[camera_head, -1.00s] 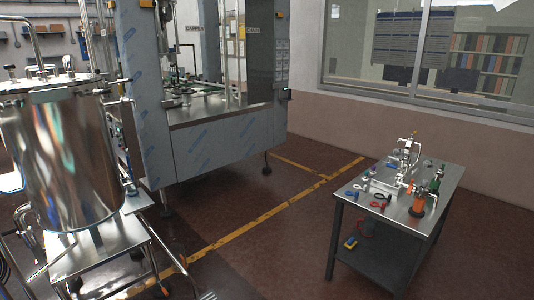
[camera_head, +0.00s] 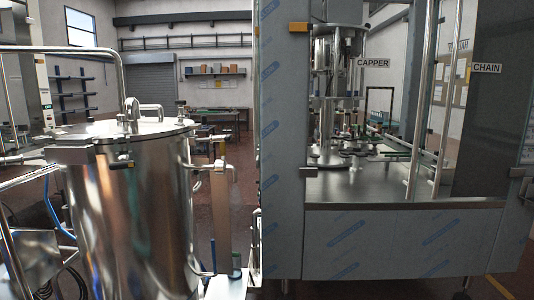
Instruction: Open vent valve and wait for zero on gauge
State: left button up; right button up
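A tall polished steel tank (camera_head: 135,220) with a flat lid (camera_head: 120,131) stands at the left on a frame. Small fittings and a handle sit on its lid. A vertical pipe assembly with a valve-like fitting (camera_head: 222,170) runs down its right side. I cannot make out a gauge reading or tell which fitting is the vent valve. Neither of my grippers shows in the head view.
A film-wrapped machine (camera_head: 375,240) labelled CAPPER and CHAIN fills the right side. A bent steel pipe (camera_head: 110,55) rises behind the tank. Shelves with boxes (camera_head: 215,70) and a grey roller door (camera_head: 149,88) are at the back. A narrow floor gap separates tank and machine.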

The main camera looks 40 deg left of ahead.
aim_at(222, 152)
jog(key=i+u, duration=0.35)
jog(key=i, duration=0.2)
jog(key=i+l+u, duration=0.25)
jog(key=i+u, duration=0.15)
jog(key=i+l+u, duration=0.35)
jog(key=i, duration=0.25)
